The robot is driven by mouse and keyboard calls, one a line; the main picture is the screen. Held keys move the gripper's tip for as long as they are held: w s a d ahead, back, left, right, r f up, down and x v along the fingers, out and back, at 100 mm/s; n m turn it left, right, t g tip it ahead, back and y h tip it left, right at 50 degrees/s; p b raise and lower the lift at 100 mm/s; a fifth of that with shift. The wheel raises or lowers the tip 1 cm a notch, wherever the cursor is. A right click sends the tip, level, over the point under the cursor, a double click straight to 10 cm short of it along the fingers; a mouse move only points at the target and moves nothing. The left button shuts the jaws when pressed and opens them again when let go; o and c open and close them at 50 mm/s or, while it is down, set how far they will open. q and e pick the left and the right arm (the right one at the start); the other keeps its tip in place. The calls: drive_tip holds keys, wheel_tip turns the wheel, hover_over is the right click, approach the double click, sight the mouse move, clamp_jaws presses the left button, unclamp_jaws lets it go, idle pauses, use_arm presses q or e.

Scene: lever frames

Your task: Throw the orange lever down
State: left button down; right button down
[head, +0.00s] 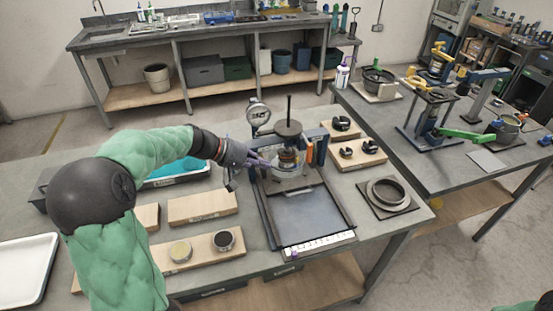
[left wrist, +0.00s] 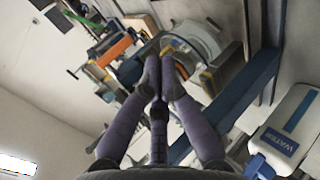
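The orange lever (head: 309,152) stands upright at the right post of a dark blue press-like frame on the near table. In the left wrist view an orange bar (left wrist: 115,51), which looks like the same lever, lies beyond and left of the fingertips. My left gripper (head: 264,163) is at the left side of the frame, beside the metal pot (head: 287,171) and left of the lever, apart from it. In the left wrist view its purple fingers (left wrist: 163,60) come together at the tips, with nothing clearly held. My right gripper is out of view.
A round gauge (head: 258,113) stands at the frame's back left. A dark tray (head: 311,217) lies in front, and wooden blocks (head: 203,207) lie to the left. A ring on a plate (head: 388,194) is at the right. A second table (head: 445,165) carries another rig with a green lever.

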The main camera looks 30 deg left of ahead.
use_arm(q)
drive_tip(key=shift+s+a, duration=0.95)
drive_tip(key=shift+s, duration=0.15)
drive_tip(key=shift+f, duration=0.1)
